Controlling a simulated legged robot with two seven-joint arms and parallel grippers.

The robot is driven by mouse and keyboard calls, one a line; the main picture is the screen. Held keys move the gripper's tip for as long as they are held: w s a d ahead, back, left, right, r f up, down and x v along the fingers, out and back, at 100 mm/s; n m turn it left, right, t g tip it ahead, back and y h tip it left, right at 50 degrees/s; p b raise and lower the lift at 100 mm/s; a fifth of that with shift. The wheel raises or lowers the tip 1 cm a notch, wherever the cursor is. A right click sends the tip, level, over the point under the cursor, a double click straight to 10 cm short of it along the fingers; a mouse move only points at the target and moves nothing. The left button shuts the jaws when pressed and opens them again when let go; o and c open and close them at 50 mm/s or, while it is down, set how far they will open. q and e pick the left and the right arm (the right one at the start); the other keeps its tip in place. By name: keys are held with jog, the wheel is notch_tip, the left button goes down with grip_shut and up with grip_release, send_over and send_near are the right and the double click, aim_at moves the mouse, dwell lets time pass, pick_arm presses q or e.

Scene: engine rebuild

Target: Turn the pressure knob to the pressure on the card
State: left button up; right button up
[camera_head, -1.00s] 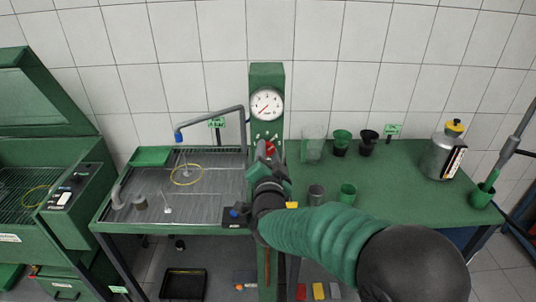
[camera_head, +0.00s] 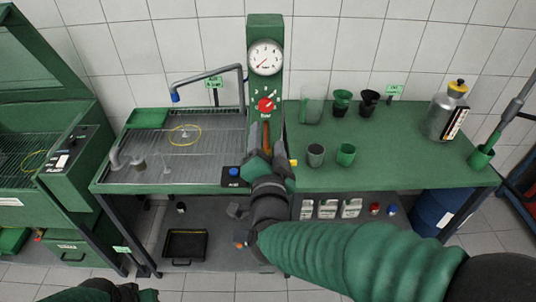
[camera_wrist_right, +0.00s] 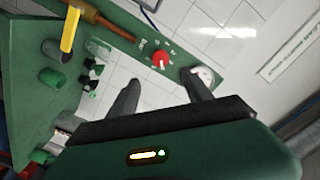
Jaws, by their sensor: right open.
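The red pressure knob (camera_head: 265,105) is on the green column, below the round white gauge (camera_head: 265,58). In the right wrist view the knob (camera_wrist_right: 160,60) shows beyond the fingers, clear of both, and the gauge (camera_wrist_right: 203,75) is partly behind one finger. My right gripper (camera_head: 266,156) is open and empty, in front of the column below the knob. Its two fingers (camera_wrist_right: 160,92) are apart in the wrist view. Small green cards stand behind the sink (camera_head: 214,84) and bench (camera_head: 393,90); their print is too small to read. Part of my left gripper (camera_head: 112,291) shows at the bottom left edge.
A brown handle (camera_head: 266,134) hangs on the column under the knob. A grated sink (camera_head: 205,165) with a bent pipe lies left. The green bench (camera_head: 420,165) to the right holds cups, funnels and a metal bottle (camera_head: 445,115).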

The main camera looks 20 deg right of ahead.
jog(key=v, duration=0.4)
jog(key=shift+s, duration=0.2)
jog(key=shift+w+f, duration=0.1)
jog(key=shift+f, duration=0.05)
notch_tip(320, 180, down, 18)
jog(key=s+a+n+g+y, duration=0.1)
jog(key=s+n+g+y, duration=0.1)
jog(key=n+g+y, duration=0.55)
jog(key=s+d+f+n+g+h, duration=0.2)
jog(key=s+d+f+n+g, duration=0.2)
jog(key=s, duration=0.8)
notch_tip(320, 180, down, 5)
jog(key=d+g, duration=0.2)
jog(key=g, duration=0.1)
jog(key=shift+s+d+n, duration=0.15)
jog(key=shift+s+n, duration=0.15)
jog(key=shift+n, duration=0.05)
jog(key=shift+r+h, duration=0.1)
jog(key=shift+h, duration=0.15)
